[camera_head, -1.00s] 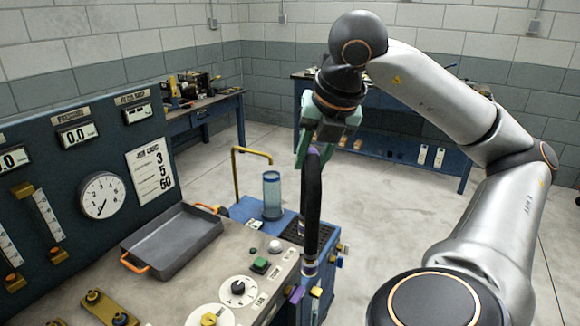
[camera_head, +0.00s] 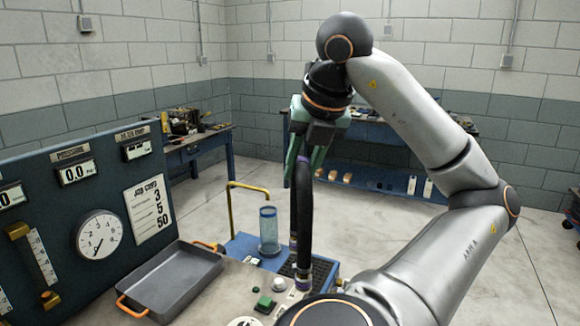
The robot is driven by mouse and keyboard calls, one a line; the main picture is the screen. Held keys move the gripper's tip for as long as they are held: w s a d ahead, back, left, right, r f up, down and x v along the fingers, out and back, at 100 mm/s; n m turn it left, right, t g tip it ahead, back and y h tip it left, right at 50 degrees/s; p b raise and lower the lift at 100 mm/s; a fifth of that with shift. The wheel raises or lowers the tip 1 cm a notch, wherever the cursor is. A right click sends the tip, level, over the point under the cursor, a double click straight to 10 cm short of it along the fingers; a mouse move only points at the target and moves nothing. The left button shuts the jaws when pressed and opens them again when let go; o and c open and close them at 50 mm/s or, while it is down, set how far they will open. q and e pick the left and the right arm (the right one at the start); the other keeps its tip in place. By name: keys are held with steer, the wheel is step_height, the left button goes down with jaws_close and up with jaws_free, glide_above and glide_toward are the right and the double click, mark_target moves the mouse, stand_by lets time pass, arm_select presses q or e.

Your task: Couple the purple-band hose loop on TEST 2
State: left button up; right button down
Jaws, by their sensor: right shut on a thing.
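The hose loop (camera_head: 304,215) is a thick black hose with purple bands near its ends. It hangs as a narrow upright arch at the right end of the bench. My right gripper (camera_head: 306,160) is shut on the hose near its top, its green fingers pointing down. The lower end with a purple band (camera_head: 302,276) is low beside the bench's right edge; whether it sits on a coupling I cannot tell. The TEST 2 marking cannot be made out. My left gripper is not in view.
A grey tray with orange handles (camera_head: 172,279) lies on the bench by the gauge panel (camera_head: 60,215). My right arm covers the lower right.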

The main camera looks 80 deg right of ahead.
steer(key=w+a+n+t+y+p, duration=0.15)
steer(key=w+a+n, duration=0.25)
steer(key=w+a, duration=0.75)
steer(key=w+a+n+y+p, duration=0.2)
steer(key=w+a+n, duration=0.3)
steer(key=w, duration=1.1)
steer(key=w+a+n+y+p, duration=0.1)
steer(key=w+a+n+p, duration=0.15)
steer(key=w+a, duration=0.95)
step_height(320, 180, down, 16)
steer(key=w+d+b, duration=0.1)
steer(key=d+b, duration=0.1)
steer(key=b, duration=1)
steer(key=shift+w+d+r+b, duration=0.2)
steer(key=shift+w+b, duration=0.1)
steer(key=shift+w, duration=0.1)
stand_by(0.8)
steer(key=shift+f, duration=0.15)
stand_by(0.4)
steer(key=shift+f, duration=0.25)
